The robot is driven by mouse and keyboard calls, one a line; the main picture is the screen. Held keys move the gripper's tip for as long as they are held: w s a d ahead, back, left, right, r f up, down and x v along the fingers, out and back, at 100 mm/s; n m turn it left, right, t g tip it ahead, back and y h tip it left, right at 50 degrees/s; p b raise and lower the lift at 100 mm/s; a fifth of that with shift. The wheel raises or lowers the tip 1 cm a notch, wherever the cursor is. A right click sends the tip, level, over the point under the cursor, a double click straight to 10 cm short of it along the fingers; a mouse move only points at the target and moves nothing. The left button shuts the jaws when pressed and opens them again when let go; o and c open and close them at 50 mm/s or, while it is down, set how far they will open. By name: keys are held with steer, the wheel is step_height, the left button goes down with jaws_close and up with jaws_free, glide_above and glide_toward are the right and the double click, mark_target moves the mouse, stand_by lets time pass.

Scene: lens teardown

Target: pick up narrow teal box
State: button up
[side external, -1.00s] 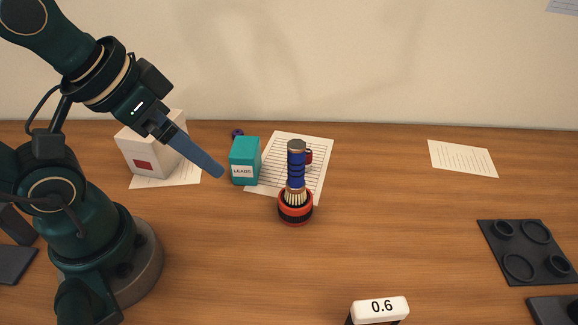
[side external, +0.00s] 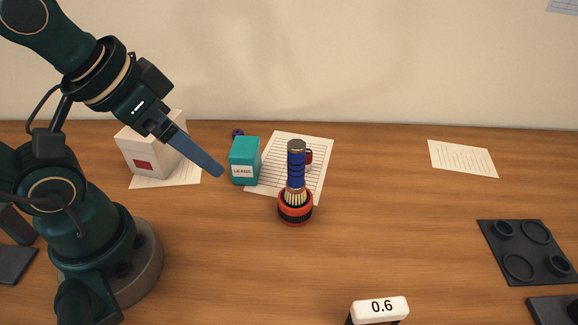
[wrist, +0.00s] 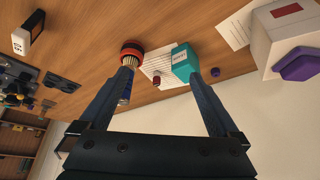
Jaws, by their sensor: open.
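The narrow teal box (side external: 245,160) stands upright on the wooden table, with a white "LEADS" label low on its front. In the side view my gripper (side external: 221,172) is just left of the box, its blue fingers slanting down to the right, apparently above the table. In the wrist view the teal box (wrist: 184,63) shows beyond the fingertips, nearer the right finger. My gripper (wrist: 160,80) is open there, its two fingers wide apart with nothing held between them. I cannot tell the exact gap between fingertips and box.
A blue cylinder with a red-and-black base (side external: 295,207) stands right of the box, before a lined paper (side external: 266,171). A white box with a red patch (side external: 139,157) is behind my fingers. A dark tray (side external: 530,242) lies far right. The table's middle right is clear.

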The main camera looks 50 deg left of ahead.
mark_target(244, 146)
steer(key=w+a+f+n+g, duration=0.2)
steer(key=w+f, duration=0.1)
steer(key=w, duration=0.1)
steer(key=w+a+f+n+g, duration=0.1)
steer(key=w+a+f+n, duration=0.1)
steer(key=w+f+n, duration=0.1)
steer(key=w+a+f+n+g, duration=0.2)
steer(key=w+a+f+n, duration=0.1)
steer(key=w, duration=0.2)
steer(key=shift+w+f+g, duration=0.3)
steer(key=shift+w, duration=0.05)
steer(key=shift+a+f+n, duration=0.1)
steer(key=shift+f+n, duration=0.2)
steer(key=shift+f, duration=2.5)
steer(key=shift+w, duration=0.1)
steer(key=c, duration=1.5)
